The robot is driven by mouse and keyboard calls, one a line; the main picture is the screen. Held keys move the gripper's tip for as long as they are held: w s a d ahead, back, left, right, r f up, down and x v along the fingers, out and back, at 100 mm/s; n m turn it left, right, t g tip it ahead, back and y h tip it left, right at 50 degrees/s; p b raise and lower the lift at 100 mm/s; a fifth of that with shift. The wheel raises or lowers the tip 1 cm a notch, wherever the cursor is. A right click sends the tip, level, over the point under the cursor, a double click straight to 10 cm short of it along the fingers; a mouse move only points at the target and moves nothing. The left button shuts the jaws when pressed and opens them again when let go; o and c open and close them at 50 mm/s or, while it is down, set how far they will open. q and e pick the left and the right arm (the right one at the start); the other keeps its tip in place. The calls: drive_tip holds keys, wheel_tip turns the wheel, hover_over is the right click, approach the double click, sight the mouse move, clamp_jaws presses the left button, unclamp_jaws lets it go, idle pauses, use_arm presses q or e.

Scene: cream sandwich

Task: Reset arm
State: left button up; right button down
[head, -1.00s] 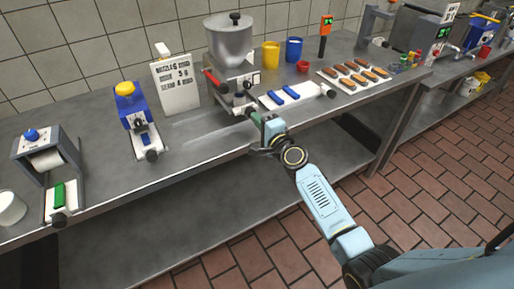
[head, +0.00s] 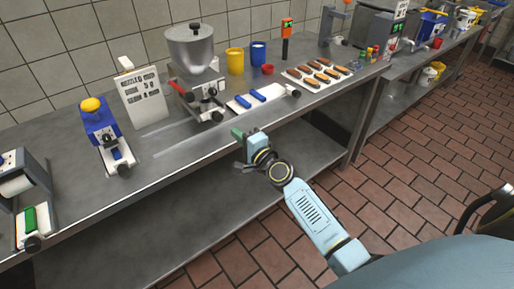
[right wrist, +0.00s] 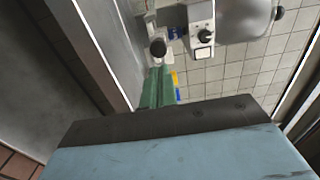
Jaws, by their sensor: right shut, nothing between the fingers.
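My right gripper (head: 237,134) is in the head view, in front of the counter's front edge and just below the cream machine. Its green fingers are shut with nothing between them, and they also show in the right wrist view (right wrist: 158,88). My light blue right arm reaches up to it from the lower right. The cream machine (head: 191,52) with its steel hopper and red lever stands on the counter (head: 185,150). My left gripper is not in view.
A white tray with blue-handled tools (head: 262,97) lies right of the machine. A tray of filled pastries (head: 317,74) is farther right. A nozzle sign (head: 143,97) and a blue device with a yellow knob (head: 102,125) stand left.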

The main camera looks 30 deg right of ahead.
drive_tip(key=s, duration=0.7)
drive_tip(key=s+a+f+n+g, duration=0.1)
drive_tip(key=s+f+n+g, duration=0.3)
drive_tip(key=f, duration=0.7)
drive_tip(key=s+f+n+g, duration=0.2)
drive_tip(key=s+f, duration=0.4)
drive_tip(key=f, duration=0.5)
drive_tip(key=s+a+f+n+g, duration=0.1)
drive_tip(key=s+f+n+g, duration=0.2)
drive_tip(key=s+f, duration=0.55)
drive_tip(key=s+f+n+g, duration=0.2)
drive_tip(key=s+f, duration=0.3)
drive_tip(key=s, duration=0.4)
drive_tip(key=s+f+n+g+h, duration=0.1)
drive_tip(key=s+f+n+g, duration=0.2)
drive_tip(key=s+f, duration=0.3)
drive_tip(key=s+f+n+g+h, duration=0.1)
drive_tip(key=s+f+n, duration=0.4)
drive_tip(key=s, duration=0.7)
drive_tip(key=shift+s+d+f+g, duration=0.25)
drive_tip(key=shift+d+f+g, duration=0.2)
drive_tip(key=shift+g, duration=0.45)
